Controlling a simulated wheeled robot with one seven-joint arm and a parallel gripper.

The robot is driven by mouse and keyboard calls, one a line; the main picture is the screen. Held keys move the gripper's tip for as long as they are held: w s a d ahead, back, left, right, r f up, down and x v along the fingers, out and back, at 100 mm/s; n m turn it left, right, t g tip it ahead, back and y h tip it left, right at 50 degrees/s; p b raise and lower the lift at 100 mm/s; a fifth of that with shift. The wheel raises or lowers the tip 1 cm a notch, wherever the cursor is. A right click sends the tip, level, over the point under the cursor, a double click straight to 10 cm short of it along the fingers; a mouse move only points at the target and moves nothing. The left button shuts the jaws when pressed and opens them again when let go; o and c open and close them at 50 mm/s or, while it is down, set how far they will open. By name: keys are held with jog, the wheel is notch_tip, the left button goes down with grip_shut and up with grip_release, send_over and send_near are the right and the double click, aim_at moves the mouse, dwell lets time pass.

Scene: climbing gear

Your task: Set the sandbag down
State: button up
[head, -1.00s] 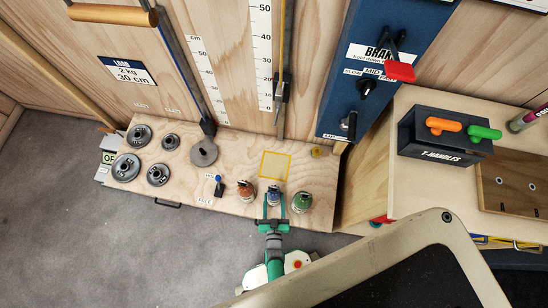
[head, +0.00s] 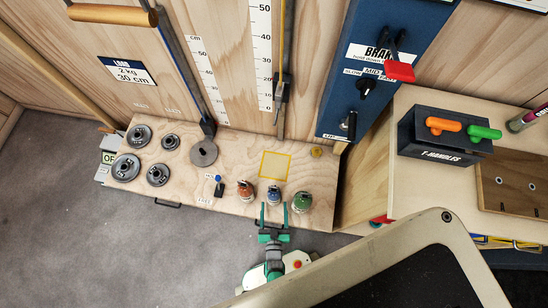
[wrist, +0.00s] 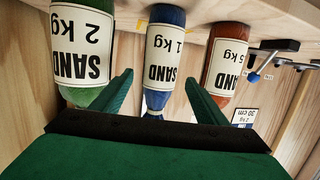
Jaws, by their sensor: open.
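The sandbags stand in a row along the front of the wooden bench: an orange one (head: 245,191), a blue one (head: 274,195) and a green one (head: 301,202). In the wrist view, which looks upside down, the blue bag (wrist: 164,60) is labelled SAND 1 kg and the green bag (wrist: 82,50) 2 kg; the orange bag (wrist: 225,62) is partly cut off. My gripper (head: 273,212) is open and empty just in front of the blue bag. The blue bag's narrow neck shows between the fingers in the wrist view.
A yellow square outline (head: 275,153) on the bench behind the bags is empty. Several dark weight discs (head: 126,167) lie at the left. A small blue-knobbed lever (head: 218,187) is left of the orange bag. A T-handle block (head: 440,145) stands on the right bench.

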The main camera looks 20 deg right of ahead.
jog(key=v, duration=0.7)
jog(key=s+a+r+n+y, duration=0.1)
jog(key=a+r+n+y, duration=0.1)
jog(key=r, duration=1.9)
jog(key=s+a+r+n+y, duration=0.2)
jog(key=a+r+y, duration=0.2)
jog(key=r, duration=1.8)
jog(key=shift+a+r+n+t, duration=0.3)
jog(key=shift+t, duration=0.1)
jog(key=shift+c, duration=0.3)
